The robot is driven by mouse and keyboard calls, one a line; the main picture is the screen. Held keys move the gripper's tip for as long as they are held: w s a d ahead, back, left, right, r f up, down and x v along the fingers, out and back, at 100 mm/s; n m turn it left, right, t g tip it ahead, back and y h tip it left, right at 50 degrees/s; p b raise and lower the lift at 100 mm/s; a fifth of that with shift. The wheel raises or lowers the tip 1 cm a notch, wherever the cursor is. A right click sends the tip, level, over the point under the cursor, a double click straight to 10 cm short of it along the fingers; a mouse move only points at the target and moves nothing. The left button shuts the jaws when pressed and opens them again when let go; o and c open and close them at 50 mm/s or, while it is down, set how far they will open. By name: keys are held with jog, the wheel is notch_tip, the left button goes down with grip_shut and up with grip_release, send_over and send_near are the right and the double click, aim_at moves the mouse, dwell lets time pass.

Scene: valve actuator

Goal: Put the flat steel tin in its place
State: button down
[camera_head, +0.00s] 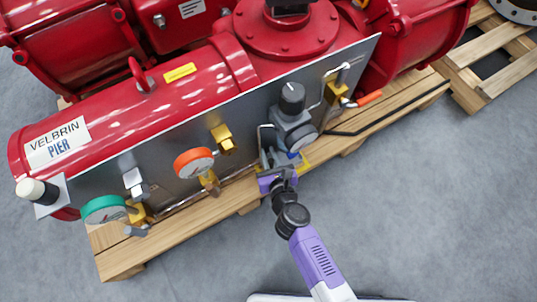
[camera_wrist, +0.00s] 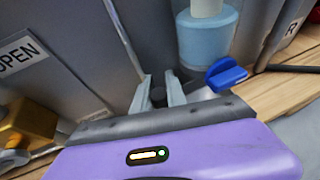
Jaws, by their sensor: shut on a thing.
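I cannot make out a flat steel tin for certain in either view. My gripper (camera_wrist: 159,86) shows two pale grey fingers close together, shut on a small dark piece (camera_wrist: 158,98) low between them. Most of that piece is hidden, so I cannot tell what it is. In the head view, my gripper (camera_head: 279,162) is at the lower edge of the grey panel (camera_head: 255,120), just below the grey regulator with a black knob (camera_head: 292,98). In the wrist view, a blue lever (camera_wrist: 226,74) is right of the fingers, beside a pale blue cylinder (camera_wrist: 206,40).
The panel also carries an orange-rimmed gauge (camera_head: 193,163), a green-rimmed gauge (camera_head: 104,209) and brass fittings (camera_head: 222,138). A red actuator (camera_head: 110,110) stands behind it on a wooden pallet (camera_head: 120,260). Grey floor (camera_head: 430,200) is clear at the front right.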

jog(key=shift+f+b, duration=0.5)
jog(key=shift+f, duration=0.05)
jog(key=shift+f, duration=0.1)
jog(key=c, duration=1.6)
grip_release()
jog(key=shift+r+p, duration=0.3)
jog(key=shift+r, duration=0.1)
jog(key=p+v, duration=0.4)
jog(key=v, duration=0.8)
jog(key=shift+r, duration=0.2)
